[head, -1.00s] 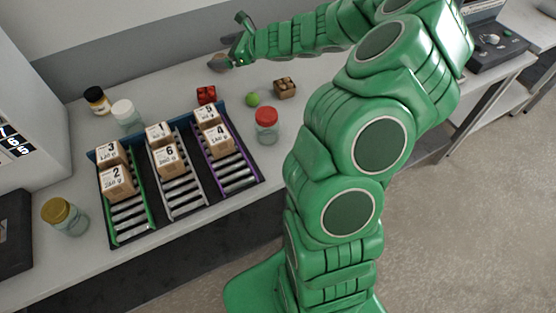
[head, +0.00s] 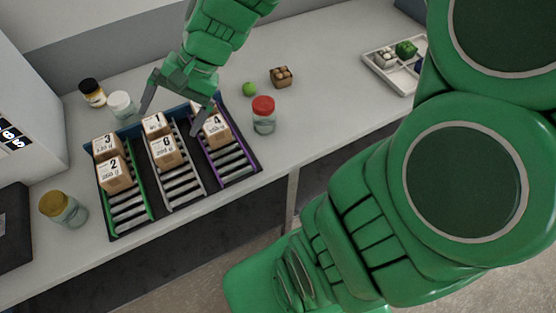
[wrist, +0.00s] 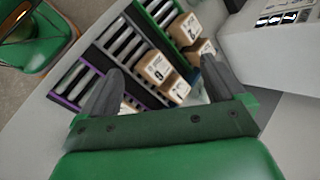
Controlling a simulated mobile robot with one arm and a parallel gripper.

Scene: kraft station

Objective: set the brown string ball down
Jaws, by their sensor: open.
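Boxes in the rack show between and beyond the fingers. My forearm hides the part of the counter behind the rack.
Numbered boxes, such as box 2 (head: 115,174) and box 6 (head: 166,151), stand in the rack. A yellow-lidded jar (head: 64,209) stands left.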

